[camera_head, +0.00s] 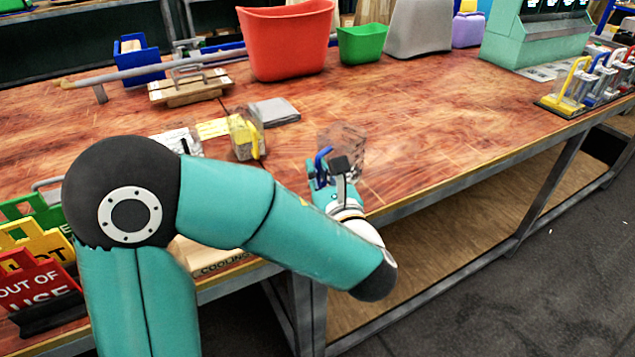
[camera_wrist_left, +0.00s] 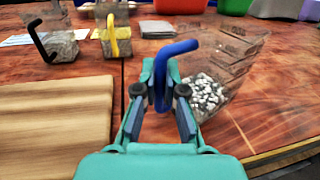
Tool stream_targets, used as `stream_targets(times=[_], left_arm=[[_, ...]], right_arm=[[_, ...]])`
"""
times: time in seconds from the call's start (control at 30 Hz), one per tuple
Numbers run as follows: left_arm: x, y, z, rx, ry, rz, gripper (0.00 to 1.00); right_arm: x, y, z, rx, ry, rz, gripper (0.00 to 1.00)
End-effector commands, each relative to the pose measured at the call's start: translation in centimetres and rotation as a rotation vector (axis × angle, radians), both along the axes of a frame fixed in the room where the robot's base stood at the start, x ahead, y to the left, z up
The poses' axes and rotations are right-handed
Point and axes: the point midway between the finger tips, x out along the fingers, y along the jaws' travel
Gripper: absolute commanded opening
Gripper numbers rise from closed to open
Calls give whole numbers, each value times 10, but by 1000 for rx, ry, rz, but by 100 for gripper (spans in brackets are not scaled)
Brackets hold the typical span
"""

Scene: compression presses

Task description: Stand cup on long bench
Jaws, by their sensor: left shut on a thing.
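A clear cup (camera_head: 345,148) with a blue handle is at the front part of the long bench (camera_head: 440,115). My left gripper (camera_head: 321,168) is shut on the blue handle. In the left wrist view the gripper (camera_wrist_left: 161,95) pinches the handle between its two fingers. There the clear cup (camera_wrist_left: 212,88) leans in the picture and holds black and white granules low inside. The cup is over the wooden bench top; I cannot tell whether its base touches it. My right gripper is not in view.
A yellow-handled cup (camera_head: 245,138) and a black-handled cup (camera_wrist_left: 60,45) stand to the left. A grey flat pad (camera_head: 275,111) lies behind. Red bin (camera_head: 287,42) and green bin (camera_head: 362,44) stand at the back. More handled cups (camera_head: 575,85) stand far right. The bench middle is clear.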

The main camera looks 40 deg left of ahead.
Motion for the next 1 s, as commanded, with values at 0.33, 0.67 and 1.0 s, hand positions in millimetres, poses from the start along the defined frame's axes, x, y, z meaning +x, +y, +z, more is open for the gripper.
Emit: stream_targets(times=[0.33,0.67,1.0], left_arm=[[0,0,-20,0,-1,-2,0],[0,-1,-22,-1,-1,-2,34],[0,-1,-19,-1,-1,-2,34]], right_arm=[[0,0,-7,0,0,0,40],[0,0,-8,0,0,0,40],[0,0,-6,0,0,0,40]])
